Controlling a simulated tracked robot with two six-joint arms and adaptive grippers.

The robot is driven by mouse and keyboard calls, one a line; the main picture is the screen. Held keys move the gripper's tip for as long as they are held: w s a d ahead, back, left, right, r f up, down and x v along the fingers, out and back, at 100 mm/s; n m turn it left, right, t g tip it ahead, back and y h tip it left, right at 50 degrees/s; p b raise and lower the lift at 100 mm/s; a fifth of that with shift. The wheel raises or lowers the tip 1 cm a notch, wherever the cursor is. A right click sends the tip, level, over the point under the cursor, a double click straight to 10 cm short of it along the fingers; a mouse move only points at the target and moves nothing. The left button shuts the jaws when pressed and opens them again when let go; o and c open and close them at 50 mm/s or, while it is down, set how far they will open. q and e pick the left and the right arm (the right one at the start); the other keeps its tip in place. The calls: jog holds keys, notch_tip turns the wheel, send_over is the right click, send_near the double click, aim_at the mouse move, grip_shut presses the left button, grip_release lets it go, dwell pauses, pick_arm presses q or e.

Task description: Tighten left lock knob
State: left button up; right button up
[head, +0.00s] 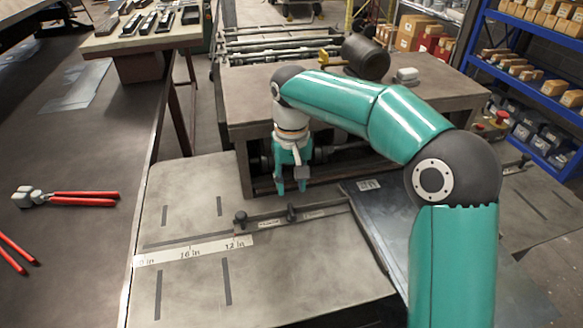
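The left lock knob (240,219) is a small dark knob at the left end of a dark stop bar (265,217) on the grey worktable. A second dark knob (291,211) stands farther right along the bar. My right gripper (291,186) is teal and points down above and behind the bar, to the right of the left knob. Its two fingers are apart with nothing seen between them, and it appears clear of both knobs. How tight the knobs are cannot be seen. My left gripper is not in view.
A scale strip (190,252) lies on the worktable left of the bar. A dark metal sheet (385,225) lies at right, partly behind my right arm. Red-handled pliers (80,198) lie on the left bench. The worktable front is clear.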

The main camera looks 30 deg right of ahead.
jog(key=shift+r, duration=2.15)
